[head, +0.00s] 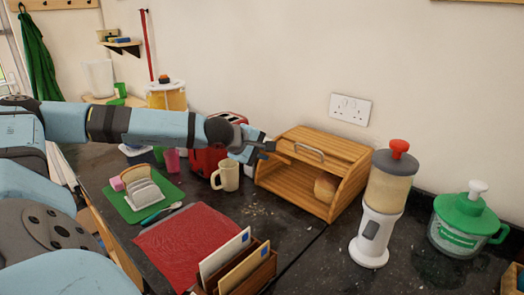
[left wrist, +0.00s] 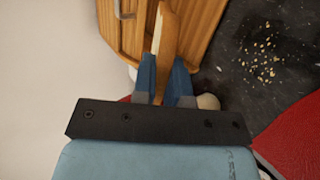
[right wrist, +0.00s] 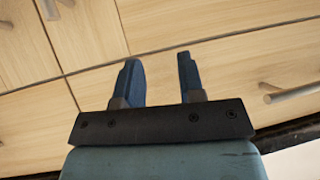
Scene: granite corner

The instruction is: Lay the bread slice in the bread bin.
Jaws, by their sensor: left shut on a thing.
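The wooden bread bin (head: 318,147) stands against the wall on the dark worktop, its front open below a slatted top with a metal handle. A brown loaf-like piece (head: 326,188) lies inside at the right. My left gripper (head: 268,147) is beside the bin's upper left end. In the left wrist view it is shut on the bread slice (left wrist: 168,30), seen edge-on between the fingers, with the bin (left wrist: 203,25) close behind. My right gripper (right wrist: 160,70) is open and empty, facing pale wooden drawers.
A cream mug (head: 228,177) and red toaster (head: 205,162) stand left of the bin. A dispenser (head: 384,195) stands close at its right. A red mat (head: 185,250) and letter holder (head: 262,272) lie in front. Crumbs dot the clear worktop before the bin.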

